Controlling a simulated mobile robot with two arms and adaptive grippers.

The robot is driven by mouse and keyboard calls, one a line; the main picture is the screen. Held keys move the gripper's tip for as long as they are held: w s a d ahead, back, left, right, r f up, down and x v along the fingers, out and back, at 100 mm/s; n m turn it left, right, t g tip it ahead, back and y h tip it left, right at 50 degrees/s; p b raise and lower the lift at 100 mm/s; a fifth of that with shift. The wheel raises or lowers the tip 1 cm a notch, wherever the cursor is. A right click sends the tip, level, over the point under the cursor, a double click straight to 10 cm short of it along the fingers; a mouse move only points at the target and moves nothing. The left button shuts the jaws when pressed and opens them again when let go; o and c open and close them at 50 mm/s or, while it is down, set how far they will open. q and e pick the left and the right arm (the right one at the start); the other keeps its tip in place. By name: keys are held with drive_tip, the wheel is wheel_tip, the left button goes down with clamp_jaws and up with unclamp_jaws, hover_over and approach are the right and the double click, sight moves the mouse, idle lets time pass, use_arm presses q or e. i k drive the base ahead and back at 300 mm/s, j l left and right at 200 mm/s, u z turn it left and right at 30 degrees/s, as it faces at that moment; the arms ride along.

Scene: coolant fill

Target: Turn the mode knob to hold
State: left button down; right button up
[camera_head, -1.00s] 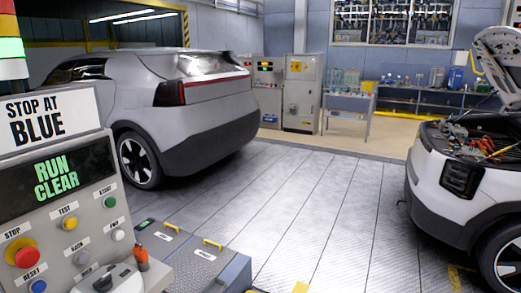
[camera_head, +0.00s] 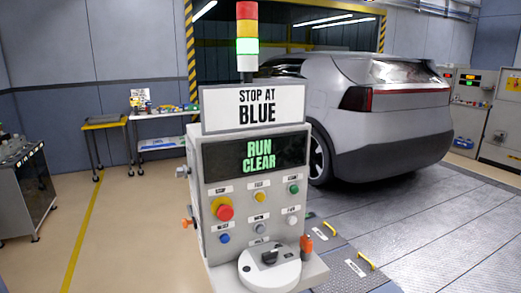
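The control console (camera_head: 205,165) stands in the middle of the head view. A dark knob (camera_head: 270,257) sits on a white round plate (camera_head: 268,277) on the console's lower ledge. It is probably the mode knob, but its markings are too small to read. The display (camera_head: 256,154) reads "RUN CLEAR" in green, and the sign (camera_head: 257,107) above reads "STOP AT BLUE". The light tower (camera_head: 247,46) shows its green section lit. Neither of my grippers is in view.
The console face has a red stop button (camera_head: 224,212) and several small buttons. An orange item (camera_head: 306,243) stands at the ledge's right. A grey car (camera_head: 395,125) is behind at right. Carts (camera_head: 104,123) stand at back left. The floor left of the console is mostly clear.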

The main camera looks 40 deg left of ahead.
sight(252, 260)
drive_tip(key=u, duration=1.4)
